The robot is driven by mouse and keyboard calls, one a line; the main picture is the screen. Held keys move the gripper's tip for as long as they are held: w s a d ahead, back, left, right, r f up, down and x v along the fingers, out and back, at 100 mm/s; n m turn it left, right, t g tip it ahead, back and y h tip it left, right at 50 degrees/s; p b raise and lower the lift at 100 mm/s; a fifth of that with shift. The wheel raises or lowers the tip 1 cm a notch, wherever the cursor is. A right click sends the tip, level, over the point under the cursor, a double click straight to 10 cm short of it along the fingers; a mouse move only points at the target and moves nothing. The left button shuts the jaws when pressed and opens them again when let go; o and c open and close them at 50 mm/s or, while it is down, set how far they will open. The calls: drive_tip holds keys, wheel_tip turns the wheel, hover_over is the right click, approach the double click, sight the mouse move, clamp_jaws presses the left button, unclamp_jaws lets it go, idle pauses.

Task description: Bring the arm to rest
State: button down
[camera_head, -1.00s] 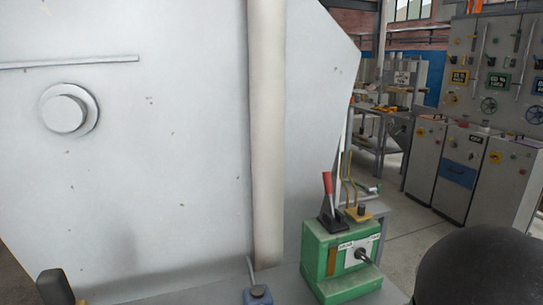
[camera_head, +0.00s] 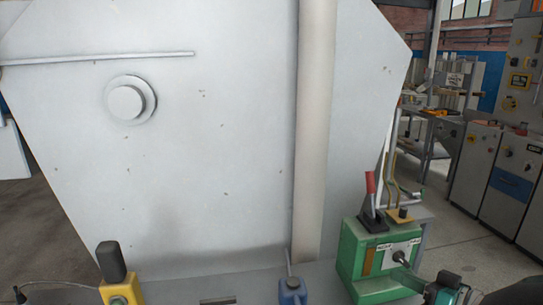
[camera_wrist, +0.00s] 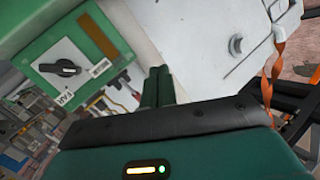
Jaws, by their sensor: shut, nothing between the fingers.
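My gripper (camera_wrist: 157,86) shows in the wrist view as two dark green fingers close together, shut and empty. The wrist view is tilted. A green control box (camera_wrist: 75,50) with a black knob is to the left of the fingers, and a pale grey machine surface (camera_wrist: 225,75) is to the right. In the head view, a teal and dark part of my arm (camera_head: 452,290) shows at the bottom right edge, just right of the green control box (camera_head: 378,255).
A large pale grey panel (camera_head: 220,130) fills the middle of the head view. A red-handled lever (camera_head: 370,185) stands on the green box. A blue bottle (camera_head: 292,291) and a yellow device (camera_head: 121,290) stand along the bottom. Grey cabinets (camera_head: 512,180) stand at right, with open floor before them.

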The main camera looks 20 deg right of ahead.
drive_tip(key=a+f+n+g+h, duration=0.1)
drive_tip(key=a+g+h, duration=0.3)
drive_tip(key=a, duration=2.4)
drive_tip(key=g, duration=0.6)
drive_tip(key=shift+w+a, duration=0.35)
drive_tip(key=shift+s+d+f, duration=0.1)
drive_tip(key=shift+d, duration=0.1)
